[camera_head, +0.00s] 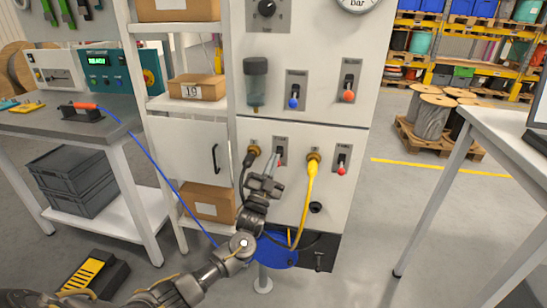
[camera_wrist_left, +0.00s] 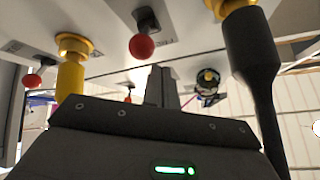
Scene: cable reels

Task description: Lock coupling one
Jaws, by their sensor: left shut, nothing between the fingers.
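The white cabinet front (camera_head: 333,210) carries two brass couplings, one with a black plug (camera_head: 252,155) and one with a yellow plug (camera_head: 313,160). Beside each is a lever with a red knob; the right one (camera_head: 341,171) hangs clear. My left gripper (camera_head: 275,162) is shut and empty in front of the left lever, partly hiding it. In the left wrist view the fingers (camera_wrist_left: 162,84) are together, below and apart from that lever's red knob (camera_wrist_left: 142,47). The black plug (camera_wrist_left: 252,60) and yellow plug (camera_wrist_left: 70,80) flank them. The coupling labels are unreadable. My right gripper is not in view.
Two upper levers, with a blue knob (camera_head: 293,103) and a red knob (camera_head: 348,96), sit above. A yellow cable and a black cable hang close around my left gripper. A blue cable (camera_head: 165,175) crosses left of my arm.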

